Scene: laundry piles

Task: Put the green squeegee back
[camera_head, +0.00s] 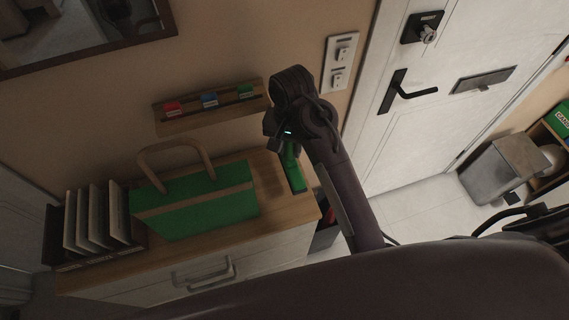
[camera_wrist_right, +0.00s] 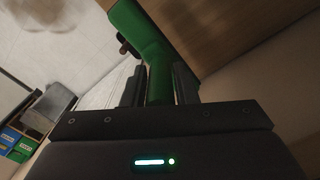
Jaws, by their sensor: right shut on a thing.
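The green squeegee (camera_head: 292,169) is held in my right gripper (camera_head: 284,137) and hangs over the right end of the wooden cabinet top. In the right wrist view, my right gripper (camera_wrist_right: 159,88) is shut on the squeegee's green shaft (camera_wrist_right: 159,75), with a finger on either side. The shaft leads up to a wider green part that is cut off by the frame's upper edge. From the head view I cannot tell whether the squeegee's lower end touches the cabinet top. My left gripper is not in view.
A wooden wall rack (camera_head: 215,115) carries red, blue and green labels. On the cabinet (camera_head: 272,205) stand a green bag (camera_head: 195,200) with a loop handle and a file holder (camera_head: 98,218). A door (camera_head: 440,110), a metal bin (camera_head: 505,168) and a shelf with coloured boxes (camera_head: 563,118) are to the right.

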